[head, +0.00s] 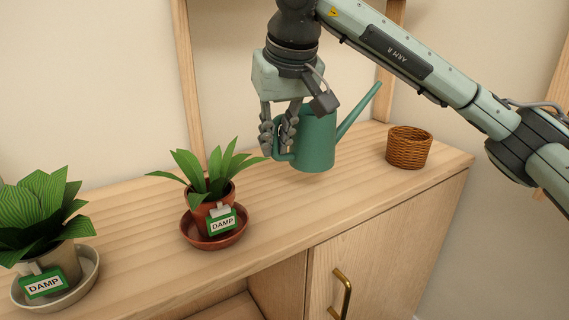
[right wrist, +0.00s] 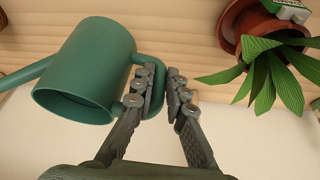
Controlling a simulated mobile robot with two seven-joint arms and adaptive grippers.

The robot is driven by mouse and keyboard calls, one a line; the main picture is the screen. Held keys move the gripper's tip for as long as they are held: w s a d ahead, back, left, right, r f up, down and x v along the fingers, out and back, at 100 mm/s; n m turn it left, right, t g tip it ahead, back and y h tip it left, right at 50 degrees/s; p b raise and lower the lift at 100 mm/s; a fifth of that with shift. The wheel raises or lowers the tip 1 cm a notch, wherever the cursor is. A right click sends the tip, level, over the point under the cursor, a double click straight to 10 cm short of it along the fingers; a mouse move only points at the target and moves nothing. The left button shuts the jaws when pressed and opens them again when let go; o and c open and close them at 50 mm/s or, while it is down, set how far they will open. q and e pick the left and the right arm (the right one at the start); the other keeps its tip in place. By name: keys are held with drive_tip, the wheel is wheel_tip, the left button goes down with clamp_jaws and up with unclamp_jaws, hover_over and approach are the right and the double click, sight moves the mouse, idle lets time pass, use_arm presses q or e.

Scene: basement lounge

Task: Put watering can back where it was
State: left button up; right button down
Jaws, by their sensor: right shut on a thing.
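The green watering can (head: 318,142) is upright over the cabinet top, its spout pointing up to the right. My right gripper (head: 278,148) is shut on its handle, at the can's left side. In the right wrist view the fingers (right wrist: 160,95) sit on both sides of the handle, with the can's body (right wrist: 88,65) to the left. I cannot tell whether the can's base touches the wood. My left gripper is not in view.
The wooden cabinet top (head: 290,205) has free room in front of the can. A wicker basket (head: 409,148) stands to the right. A plant in a terracotta pot (head: 207,207) with a "DAMP" tag stands to the left. Another tagged plant (head: 45,225) is at far left.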

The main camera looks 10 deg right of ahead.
drive_tip(key=shift+w+d+f, duration=0.1)
drive_tip(key=shift+d+f, duration=0.1)
drive_tip(key=shift+f, duration=0.6)
drive_tip(key=shift+w+d+f, duration=0.1)
drive_tip(key=shift+d+f, duration=0.15)
drive_tip(key=shift+f, duration=0.5)
drive_tip(key=shift+w+d+f, duration=0.1)
drive_tip(key=shift+d+f, duration=0.1)
drive_tip(key=shift+f, duration=0.6)
drive_tip(key=shift+f, duration=0.15)
drive_tip(key=c, duration=1.5)
unclamp_jaws()
drive_tip(key=shift+s, duration=0.1)
drive_tip(key=shift+c, duration=0.2)
drive_tip(key=v, duration=1.2)
